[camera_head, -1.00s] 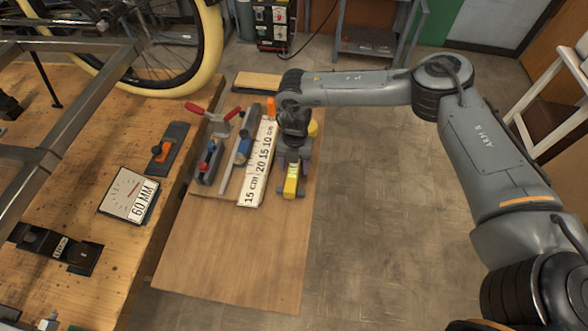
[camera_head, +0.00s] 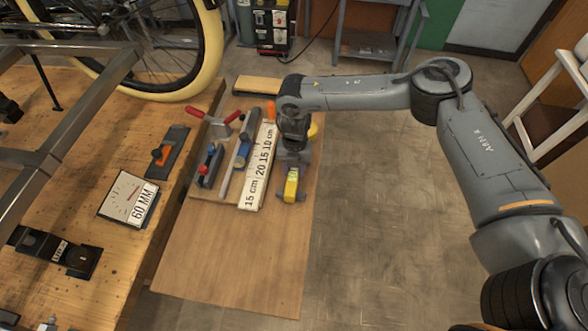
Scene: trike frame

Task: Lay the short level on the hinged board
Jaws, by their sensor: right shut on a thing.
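The short level (camera_head: 291,186) is a small yellow block with greyish parts at its near end. It is at the right side of the hinged board (camera_head: 230,260), a plain wooden panel beside the workbench. My right gripper (camera_head: 292,172) reaches down from above and is shut on the level; its fingers are mostly hidden by the wrist and hand. I cannot tell whether the level touches the board or is just above it. My left gripper is not in view.
Left of the level on the board lie a white marked ruler strip (camera_head: 258,170), a blue-and-grey tool (camera_head: 242,152) and a red-handled clamp (camera_head: 228,120). The workbench (camera_head: 90,165) holds a 60 MM gauge card (camera_head: 122,192). The near part of the board is bare.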

